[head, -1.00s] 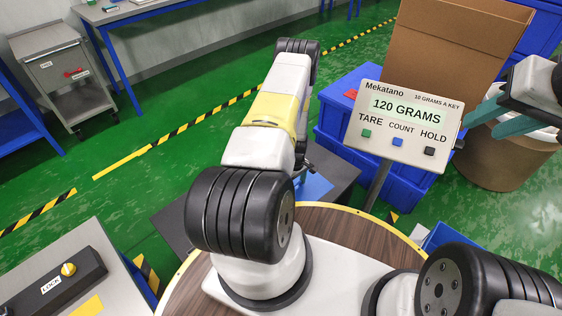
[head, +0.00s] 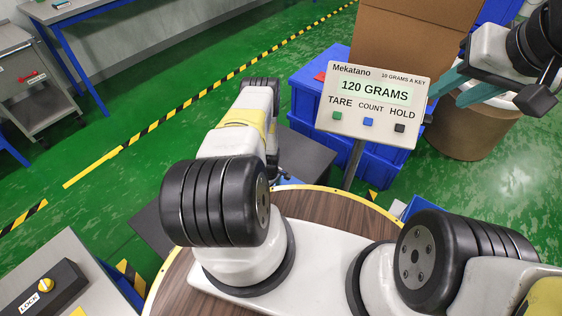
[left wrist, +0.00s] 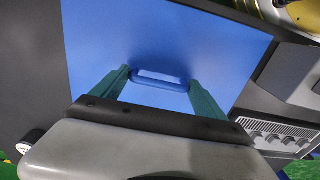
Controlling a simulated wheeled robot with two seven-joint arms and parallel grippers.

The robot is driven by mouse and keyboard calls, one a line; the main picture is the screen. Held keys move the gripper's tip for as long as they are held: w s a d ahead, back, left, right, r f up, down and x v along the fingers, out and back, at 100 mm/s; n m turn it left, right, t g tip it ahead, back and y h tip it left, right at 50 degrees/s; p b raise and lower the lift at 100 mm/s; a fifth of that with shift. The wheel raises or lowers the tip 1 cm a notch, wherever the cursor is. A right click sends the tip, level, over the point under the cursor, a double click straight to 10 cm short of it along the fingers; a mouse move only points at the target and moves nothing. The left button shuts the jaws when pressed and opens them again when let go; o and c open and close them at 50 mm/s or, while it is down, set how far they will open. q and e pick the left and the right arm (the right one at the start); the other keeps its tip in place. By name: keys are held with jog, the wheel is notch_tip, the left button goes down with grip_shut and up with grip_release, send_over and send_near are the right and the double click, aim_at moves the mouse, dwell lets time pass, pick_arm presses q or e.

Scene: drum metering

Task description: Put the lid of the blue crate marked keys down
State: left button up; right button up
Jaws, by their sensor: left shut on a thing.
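In the left wrist view a flat blue panel (left wrist: 105,40), which looks like the crate's lid, fills the middle and carries a blue bar handle (left wrist: 160,84). My left gripper (left wrist: 161,80) is shut on this handle, one teal finger at each end. In the head view my left arm hides that gripper; only a small blue patch (head: 288,181) shows beside the arm. No keys marking is visible, and I cannot tell how far the lid is tilted. My right gripper (head: 446,92) is open and empty, near the display's right edge.
The Mekatano display (head: 372,100) reads 120 GRAMS on its post above the round wooden table (head: 330,206). Behind are blue crates (head: 305,95), a cardboard box (head: 415,40) and a brown drum (head: 465,130). A LOCK box (head: 40,290) stands at lower left.

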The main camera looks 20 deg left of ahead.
pick_arm(q)
jog(key=o, duration=1.7)
jog(key=shift+f, duration=0.1)
